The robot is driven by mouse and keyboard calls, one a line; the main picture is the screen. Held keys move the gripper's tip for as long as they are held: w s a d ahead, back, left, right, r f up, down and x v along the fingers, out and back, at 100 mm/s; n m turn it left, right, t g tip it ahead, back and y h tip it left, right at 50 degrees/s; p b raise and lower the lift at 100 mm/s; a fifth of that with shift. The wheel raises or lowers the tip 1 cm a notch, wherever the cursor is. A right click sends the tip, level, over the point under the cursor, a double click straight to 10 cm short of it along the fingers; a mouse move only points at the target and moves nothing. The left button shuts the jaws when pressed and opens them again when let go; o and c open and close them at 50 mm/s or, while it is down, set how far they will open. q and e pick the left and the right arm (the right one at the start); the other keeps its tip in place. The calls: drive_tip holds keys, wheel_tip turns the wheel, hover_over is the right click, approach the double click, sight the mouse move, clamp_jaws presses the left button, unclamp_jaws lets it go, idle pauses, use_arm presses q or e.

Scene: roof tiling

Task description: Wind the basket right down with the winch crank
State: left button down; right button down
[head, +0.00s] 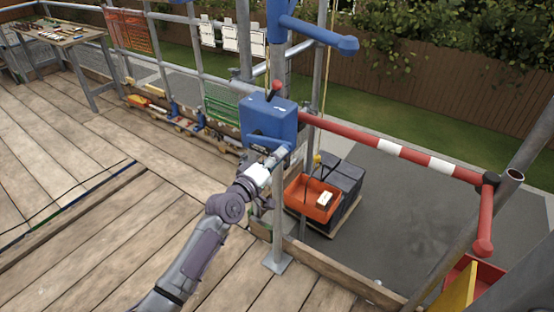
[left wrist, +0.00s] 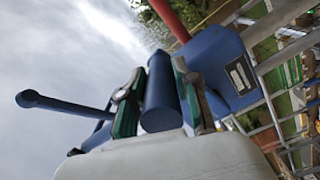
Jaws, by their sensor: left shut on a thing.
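The blue winch box (head: 269,120) is fixed to a scaffold post, with a red lever (head: 275,89) on top. My left gripper (head: 270,167) is at its lower front, shut on the crank's blue grip. In the left wrist view the grip (left wrist: 160,95) lies between the two fingers, with the winch box (left wrist: 222,72) behind it. The orange basket (head: 312,199) hangs beyond the edge on a yellow hook and rope, with a small pale block in it. I cannot tell whether it touches anything below. My right gripper is not in view.
Dark stacked crates (head: 343,178) stand on a pallet beside the basket. A red-and-white barrier bar (head: 400,152) spans the opening to the right. A blue arm (head: 318,33) projects above the winch. A workbench (head: 58,36) with tools stands far left; the planks at left are mostly clear.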

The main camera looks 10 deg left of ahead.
use_arm(q)
drive_tip(key=shift+w+a+r+n, duration=0.1)
drive_tip(key=shift+a+r+n, duration=0.1)
drive_tip(key=shift+r, duration=0.2)
drive_tip(key=shift+a+r+n, duration=0.1)
drive_tip(key=shift+r+n, duration=0.1)
drive_tip(key=shift+r, duration=0.15)
drive_tip(key=shift+f, duration=0.1)
drive_tip(key=c, duration=1.1)
unclamp_jaws()
drive_tip(key=shift+o, duration=1.3)
drive_tip(key=shift+f, duration=0.2)
drive_tip(key=shift+s+f, duration=0.1)
drive_tip(key=shift+s, duration=0.4)
drive_tip(key=v, duration=1.1)
drive_tip(key=shift+a, duration=0.1)
